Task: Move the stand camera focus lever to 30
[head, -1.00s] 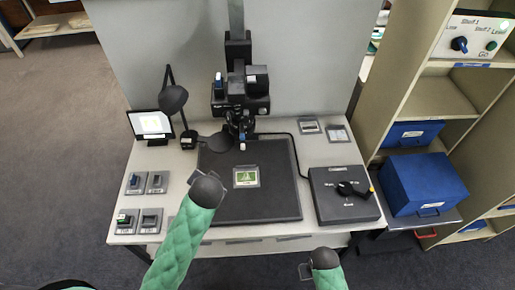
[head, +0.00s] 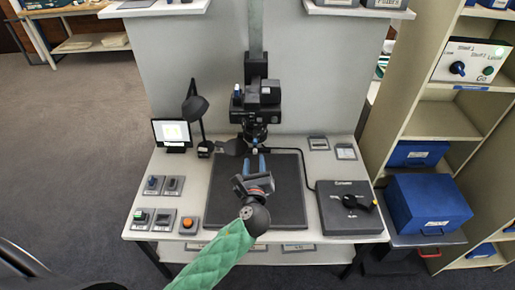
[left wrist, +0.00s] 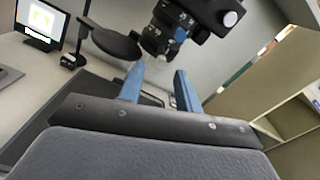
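The stand camera (head: 262,95) is a black body on a vertical column, with its lens (head: 255,130) pointing down over the dark baseboard (head: 288,190). In the left wrist view the lens (left wrist: 155,38) is just beyond my fingers, with a blue-tipped lever (left wrist: 180,35) at its side. My left gripper (head: 255,163) is open, its two blue fingers pointing up toward the lens from in front and below. In the left wrist view the gripper (left wrist: 160,73) is empty and apart from the lever. The focus scale is too small to read. My right gripper is out of view.
A control box (head: 347,212) with a black knob is at the table's right. A desk lamp (head: 197,107) and a small screen (head: 172,133) stand at left. Small switch panels and an orange button (head: 188,222) are at front left. A blue box (head: 427,202) is beside the table.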

